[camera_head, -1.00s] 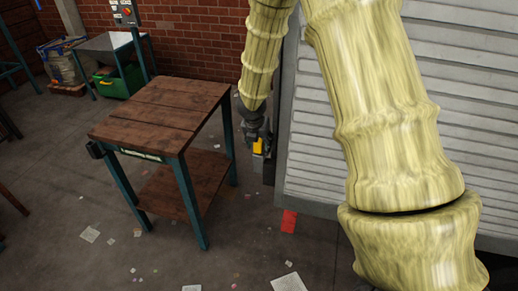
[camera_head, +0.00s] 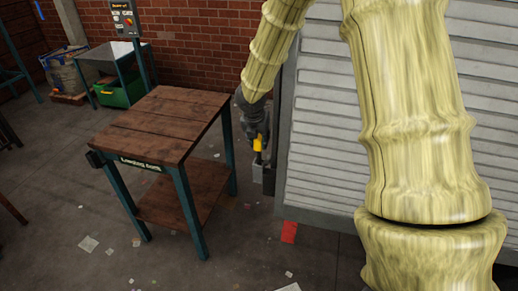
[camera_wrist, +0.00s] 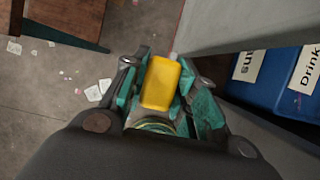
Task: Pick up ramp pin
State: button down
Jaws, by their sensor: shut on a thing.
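The ramp pin has a yellow grip (camera_head: 257,145), seen beside the lower left edge of the grey slatted panel. My gripper (camera_head: 256,134) points down and is shut on this grip. In the wrist view the yellow grip (camera_wrist: 161,83) sits between the teal fingers of my gripper (camera_wrist: 158,88), with a small pale tip at its far end. A short dark shaft seems to show below the grip, above a grey bracket (camera_head: 264,176). I cannot tell whether the pin's lower end is still in the bracket.
A wooden-topped table (camera_head: 160,125) with teal legs stands left of my gripper. The grey slatted panel (camera_head: 320,150) is close on the right. A blue bin (camera_wrist: 270,85) with labels shows in the wrist view. Paper scraps and a red patch (camera_head: 289,232) lie on the floor.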

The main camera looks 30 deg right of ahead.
notch_tip(320, 180, up, 6)
jog(key=shift+r+b, duration=0.1)
jog(key=shift+b, duration=0.35)
jog(key=s+a+b, duration=0.6)
jog(key=s+a, duration=0.5)
jog(key=a, duration=0.2)
jog(key=shift+s+a, duration=0.35)
jog(key=shift+a, duration=0.05)
jog(key=shift+r, duration=0.1)
notch_tip(320, 180, up, 12)
jog(key=p, duration=1)
dwell(0.7)
